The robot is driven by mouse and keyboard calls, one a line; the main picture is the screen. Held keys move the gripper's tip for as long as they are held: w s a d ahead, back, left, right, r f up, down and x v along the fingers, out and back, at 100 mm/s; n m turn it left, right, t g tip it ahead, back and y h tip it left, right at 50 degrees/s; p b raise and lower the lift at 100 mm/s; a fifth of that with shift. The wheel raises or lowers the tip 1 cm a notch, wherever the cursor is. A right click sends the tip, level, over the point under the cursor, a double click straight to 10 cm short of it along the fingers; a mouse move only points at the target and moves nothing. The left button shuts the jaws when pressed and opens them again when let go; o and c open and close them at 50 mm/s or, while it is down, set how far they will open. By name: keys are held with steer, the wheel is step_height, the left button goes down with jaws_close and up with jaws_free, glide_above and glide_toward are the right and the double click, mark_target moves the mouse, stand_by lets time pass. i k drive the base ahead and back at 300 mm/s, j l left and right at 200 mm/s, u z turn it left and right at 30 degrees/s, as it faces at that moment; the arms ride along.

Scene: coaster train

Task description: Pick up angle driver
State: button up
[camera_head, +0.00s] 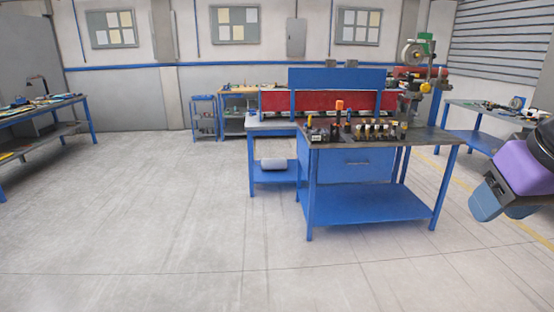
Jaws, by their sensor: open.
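I cannot pick out the angle driver for certain at this distance. Several small tools stand on the dark top of the blue workbench (376,163). Among them are an upright tool with an orange top (339,106), a dark block-like item (318,134) at the left end, and a row of small dark and yellowish pieces (380,132). My arm shows at the right edge, with purple, black and blue parts, well apart from the bench. My gripper's fingers do not show.
A lower blue bench (271,125) adjoins on the left, a grey roll on its shelf. Behind is a long red and blue structure (285,98). Side tables stand at the left (52,108) and right (484,139). The floor (170,220) in front and to the left is clear.

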mark_target(339, 104)
steer(key=i+u, duration=0.15)
steer(key=i, duration=1.6)
steer(key=i+j+z, duration=0.15)
steer(key=i+z, duration=0.3)
steer(key=i+j+z, duration=0.3)
steer(key=i+z, duration=0.2)
steer(key=i+j+z, duration=0.9)
steer(key=j, duration=0.3)
steer(key=i+j+z, duration=0.15)
steer(key=j+z, duration=0.35)
steer(key=j, duration=0.15)
